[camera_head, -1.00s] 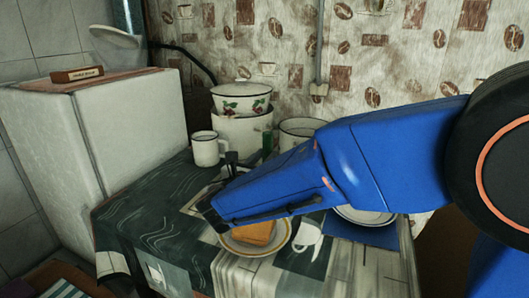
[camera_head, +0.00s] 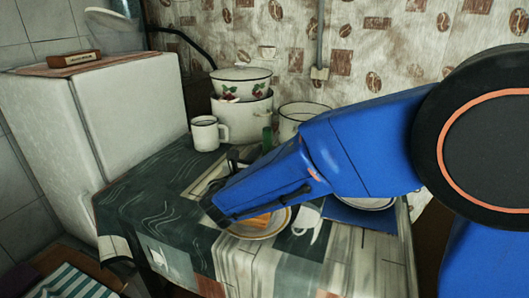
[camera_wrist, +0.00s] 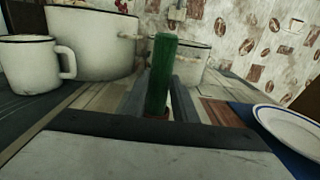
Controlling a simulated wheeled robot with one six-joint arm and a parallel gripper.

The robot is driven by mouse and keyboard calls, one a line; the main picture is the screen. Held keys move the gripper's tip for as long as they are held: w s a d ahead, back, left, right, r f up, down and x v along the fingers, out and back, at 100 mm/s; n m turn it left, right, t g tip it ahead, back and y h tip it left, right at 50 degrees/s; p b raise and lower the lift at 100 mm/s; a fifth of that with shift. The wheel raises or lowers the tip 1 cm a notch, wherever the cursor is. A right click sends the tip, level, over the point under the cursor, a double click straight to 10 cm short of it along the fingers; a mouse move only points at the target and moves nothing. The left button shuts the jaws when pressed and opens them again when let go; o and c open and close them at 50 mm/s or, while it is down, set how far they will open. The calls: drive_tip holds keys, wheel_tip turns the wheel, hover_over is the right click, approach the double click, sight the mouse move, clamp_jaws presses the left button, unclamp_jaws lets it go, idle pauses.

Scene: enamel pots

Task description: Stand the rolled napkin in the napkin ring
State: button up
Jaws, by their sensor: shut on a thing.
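The rolled napkin is a dark green upright cylinder (camera_wrist: 161,75) in the wrist view. My gripper (camera_wrist: 158,100) is shut on it, with a grey finger on each side of its lower part. The napkin's top (camera_head: 267,138) shows as a small green strip above my blue arm in the head view. My arm hides the fingers and the napkin's lower part there. A small reddish-brown patch shows at the napkin's foot in the wrist view. I cannot tell whether that patch is the napkin ring, and I see no ring clearly elsewhere.
A white mug (camera_head: 205,134) and a large white pot (camera_head: 240,118) stand at the back, with a wide pot (camera_head: 297,118) beside it. A plate with toast (camera_head: 262,234) lies partly under my arm's outline. A white plate (camera_wrist: 288,128) is at right. The table's left part is clear.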

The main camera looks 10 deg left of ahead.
drive_tip(key=o, duration=1.1)
drive_tip(key=s, duration=0.5)
drive_tip(key=s+a, duration=0.1)
drive_tip(key=s, duration=0.5)
drive_tip(key=s+a, duration=0.1)
drive_tip(key=s, duration=0.5)
drive_tip(key=shift+s+a, duration=0.15)
drive_tip(key=shift+a, duration=0.05)
